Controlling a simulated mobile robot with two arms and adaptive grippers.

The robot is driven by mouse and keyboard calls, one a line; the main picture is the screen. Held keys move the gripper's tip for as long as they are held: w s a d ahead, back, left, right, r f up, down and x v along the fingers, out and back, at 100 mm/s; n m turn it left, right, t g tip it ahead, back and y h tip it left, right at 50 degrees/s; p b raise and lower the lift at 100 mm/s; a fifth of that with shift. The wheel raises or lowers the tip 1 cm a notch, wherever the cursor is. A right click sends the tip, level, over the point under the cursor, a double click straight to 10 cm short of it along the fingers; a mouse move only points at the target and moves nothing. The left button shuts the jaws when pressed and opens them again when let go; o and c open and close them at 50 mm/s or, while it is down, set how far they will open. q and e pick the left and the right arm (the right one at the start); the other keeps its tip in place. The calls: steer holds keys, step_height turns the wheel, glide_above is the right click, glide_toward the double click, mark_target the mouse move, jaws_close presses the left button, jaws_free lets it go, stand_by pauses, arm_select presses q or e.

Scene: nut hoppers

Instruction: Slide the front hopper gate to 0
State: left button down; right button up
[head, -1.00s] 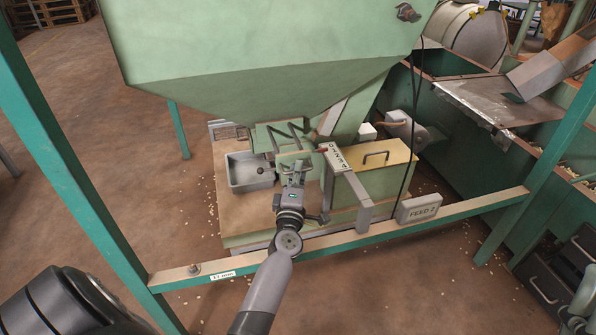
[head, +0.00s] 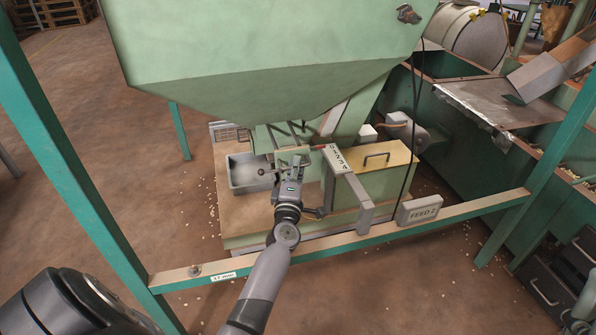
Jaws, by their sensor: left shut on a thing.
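The front hopper (head: 260,60) is a large pale green funnel at the top of the head view. Below its outlet, the green gate (head: 294,156) shows as a small plate just beyond my fingers. My left gripper (head: 291,168) is shut on the gate's front part; its fingers hide much of what they hold. A white scale plate (head: 338,160) with dark marks, too small to read, lies just right of the gate. A small red pointer (head: 318,147) shows near the scale's far end. My right gripper is not in view.
A grey metal tray (head: 248,182) stands left of the gate on the bench. A green box with a tan lid (head: 378,158) stands to the right.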

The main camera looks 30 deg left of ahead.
arm_select(q)
steer(key=shift+a+r, duration=0.1)
steer(key=c, duration=2)
jaws_free()
steer(key=shift+a, duration=0.1)
steer(key=v, duration=1.2)
